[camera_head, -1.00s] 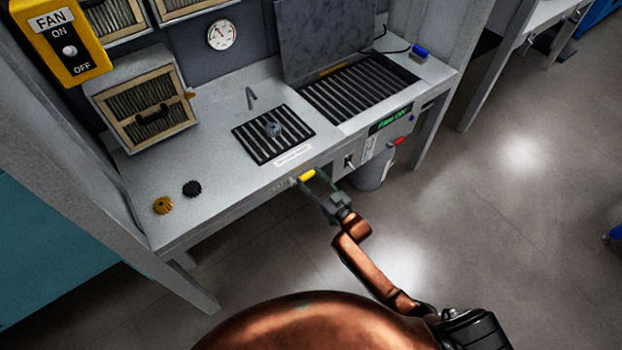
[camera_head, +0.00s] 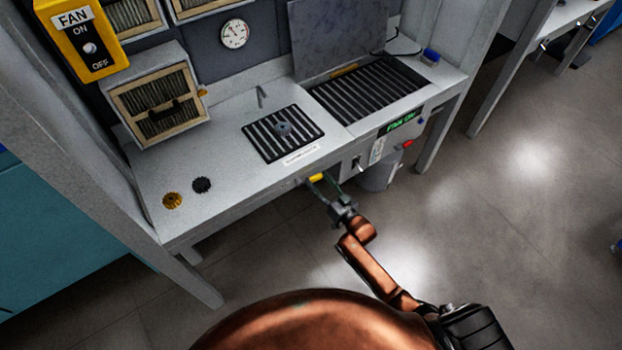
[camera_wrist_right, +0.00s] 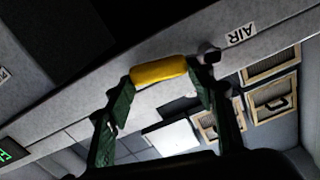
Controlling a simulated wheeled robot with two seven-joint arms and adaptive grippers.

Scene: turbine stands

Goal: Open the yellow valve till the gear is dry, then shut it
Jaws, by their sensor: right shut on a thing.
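The yellow valve handle (camera_head: 316,177) is at the bench's front edge, below the top. In the right wrist view the handle (camera_wrist_right: 160,71) lies between the two green-grey fingers, near the AIR label. My right gripper (camera_head: 328,186) is shut on it; the wrist view also shows the gripper (camera_wrist_right: 165,88). A small grey gear (camera_head: 283,128) sits on the smaller black slatted grate (camera_head: 262,150), under a thin bent nozzle (camera_head: 262,97). I cannot tell whether the gear is wet. My left gripper is out of view.
A brass gear (camera_head: 172,200) and a black gear (camera_head: 202,185) lie on the bench top (camera_head: 225,205) at the left. A yellow FAN switch box (camera_head: 82,40) is at upper left. A red knob (camera_head: 407,144) and a bin (camera_head: 378,178) are right of the valve.

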